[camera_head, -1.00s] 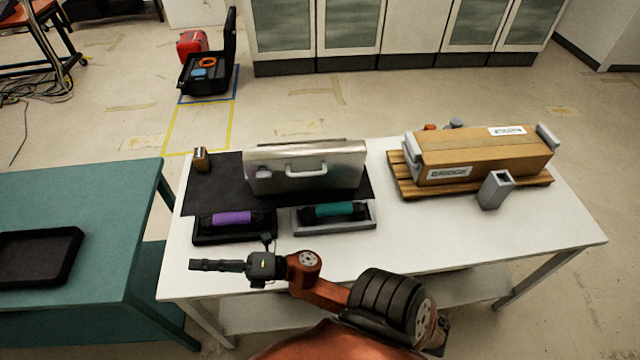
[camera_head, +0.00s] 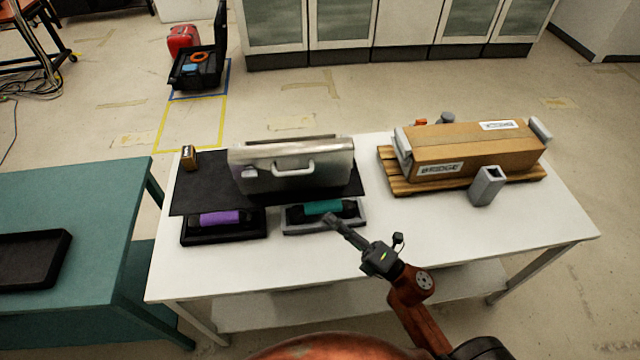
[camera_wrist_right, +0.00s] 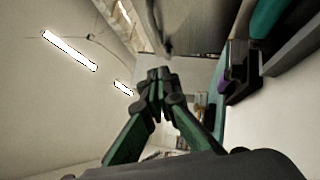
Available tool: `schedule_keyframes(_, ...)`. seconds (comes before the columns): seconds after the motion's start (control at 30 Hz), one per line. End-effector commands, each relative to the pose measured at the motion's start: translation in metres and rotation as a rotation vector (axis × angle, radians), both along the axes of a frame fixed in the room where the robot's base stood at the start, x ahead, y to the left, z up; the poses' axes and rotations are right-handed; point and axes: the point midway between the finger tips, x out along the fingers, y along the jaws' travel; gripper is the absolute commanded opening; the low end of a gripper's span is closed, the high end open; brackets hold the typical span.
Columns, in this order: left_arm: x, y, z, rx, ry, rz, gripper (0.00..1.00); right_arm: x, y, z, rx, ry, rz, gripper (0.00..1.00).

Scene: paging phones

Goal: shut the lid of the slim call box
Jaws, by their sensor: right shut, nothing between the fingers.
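The shut fingertips also show in the right wrist view (camera_wrist_right: 158,77). My left gripper is out of view.
A purple handset (camera_head: 220,217) and a teal handset (camera_head: 323,206) lie in cradles before the case. A cardboard box (camera_head: 470,152) on a wooden pallet (camera_head: 400,181) and a grey holder (camera_head: 487,187) stand right. A small brown block (camera_head: 188,157) stands back left. The white table's (camera_head: 440,230) front right is clear.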

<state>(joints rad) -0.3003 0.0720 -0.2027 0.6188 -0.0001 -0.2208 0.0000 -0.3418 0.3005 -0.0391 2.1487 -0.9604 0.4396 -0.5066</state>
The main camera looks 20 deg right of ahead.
Motion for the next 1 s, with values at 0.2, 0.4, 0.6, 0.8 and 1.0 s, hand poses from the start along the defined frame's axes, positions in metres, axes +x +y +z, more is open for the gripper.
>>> schedule_keyframes(0.2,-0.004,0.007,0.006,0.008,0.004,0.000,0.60,0.032,0.019,0.013,-0.002,-0.005,0.001,0.00)
schedule_keyframes(0.4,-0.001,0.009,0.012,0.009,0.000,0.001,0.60,0.067,0.039,0.024,-0.001,-0.006,-0.001,0.00)
schedule_keyframes(0.6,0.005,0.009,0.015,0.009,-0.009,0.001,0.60,0.095,0.037,0.033,-0.003,-0.003,-0.003,0.00)
schedule_keyframes(0.8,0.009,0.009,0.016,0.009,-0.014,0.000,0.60,0.109,0.032,0.038,-0.002,-0.001,-0.004,0.00)
schedule_keyframes(1.0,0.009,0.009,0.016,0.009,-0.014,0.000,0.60,0.111,0.032,0.038,-0.001,0.000,-0.005,0.00)
